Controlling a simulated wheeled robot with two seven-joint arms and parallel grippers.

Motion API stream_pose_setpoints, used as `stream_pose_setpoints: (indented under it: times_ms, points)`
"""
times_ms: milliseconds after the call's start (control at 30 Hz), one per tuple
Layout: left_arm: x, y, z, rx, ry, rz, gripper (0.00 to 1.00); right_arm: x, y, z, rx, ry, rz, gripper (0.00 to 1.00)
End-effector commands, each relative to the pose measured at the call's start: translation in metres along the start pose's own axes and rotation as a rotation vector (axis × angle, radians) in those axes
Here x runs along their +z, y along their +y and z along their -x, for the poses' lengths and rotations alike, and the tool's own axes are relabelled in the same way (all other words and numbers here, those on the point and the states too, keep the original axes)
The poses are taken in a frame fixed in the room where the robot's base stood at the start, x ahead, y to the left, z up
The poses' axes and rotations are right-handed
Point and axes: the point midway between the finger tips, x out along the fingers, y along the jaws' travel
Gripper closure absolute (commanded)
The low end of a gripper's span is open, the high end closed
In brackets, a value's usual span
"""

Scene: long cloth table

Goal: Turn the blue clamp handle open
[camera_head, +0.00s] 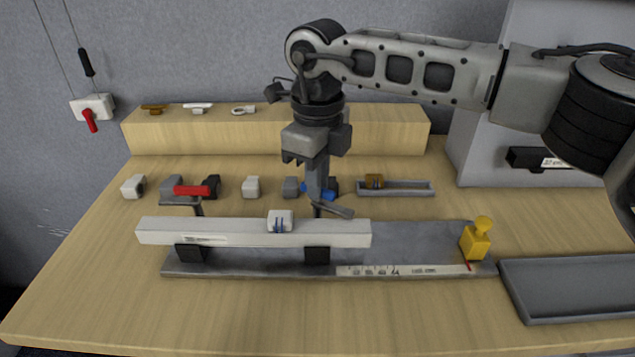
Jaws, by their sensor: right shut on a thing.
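The blue clamp handle (328,196) is at the middle of the table, behind the long white bar. My right gripper (318,197) reaches down from above and is shut on it. The handle's exact angle is hard to tell. My left gripper is not in view.
A red handle (192,190) is on a similar clamp to the left. The white bar (180,232) lies over a grey base plate (420,240) in front. A yellow knob (477,240) stands at its right end. A wooden block (380,135) is behind, and a grey tray (575,285) lies at right.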

Motion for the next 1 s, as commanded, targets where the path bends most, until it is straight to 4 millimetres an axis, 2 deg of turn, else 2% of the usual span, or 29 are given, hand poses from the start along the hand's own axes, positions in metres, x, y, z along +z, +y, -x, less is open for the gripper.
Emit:
stream_pose_setpoints:
  times_ms: [500,1000]
  points:
    - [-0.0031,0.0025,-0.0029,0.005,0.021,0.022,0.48,0.0,-0.0007,0.0008,-0.002,-0.001,0.393,1.0]
    - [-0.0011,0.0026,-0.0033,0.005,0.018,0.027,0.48,0.0002,-0.0008,0.0016,-0.003,-0.002,0.506,1.0]
